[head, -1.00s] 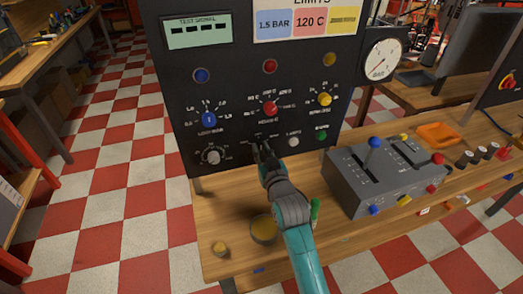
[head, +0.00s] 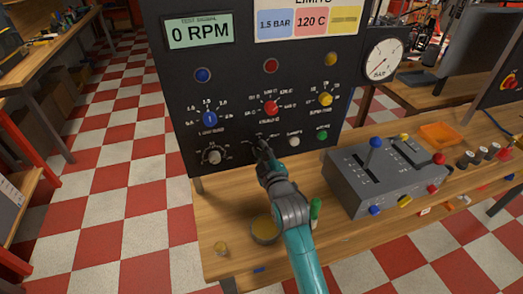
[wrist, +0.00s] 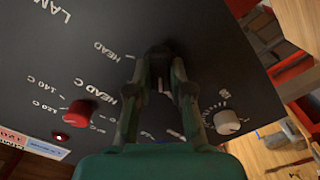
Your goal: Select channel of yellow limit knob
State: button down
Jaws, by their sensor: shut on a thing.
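My gripper (head: 262,146) is at the lower middle of the black panel. In the wrist view its fingers (wrist: 162,68) are shut around a dark selector knob (wrist: 158,49), beside a label reading "HEAD". The fingers hide part of the knob and its other markings. The yellow knob (head: 325,99) is at the panel's upper right, apart from my gripper. The limits card (head: 308,22) has blue, red and yellow fields; the yellow text is too small to read. The display (head: 197,31) reads "0 RPM".
A red knob (head: 271,107), a blue knob (head: 210,118), a white knob (head: 214,157), a white button (head: 294,141) and a green button (head: 321,135) surround my gripper. A grey lever box (head: 385,175) stands on the bench at right. A round tin (head: 264,231) lies below my arm.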

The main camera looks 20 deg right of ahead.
jog(key=shift+f+n, duration=0.1)
jog(key=shift+n, duration=1.2)
jog(key=c, duration=1)
grip_release()
jog(key=shift+c, duration=0.2)
jog(key=s, duration=1.2)
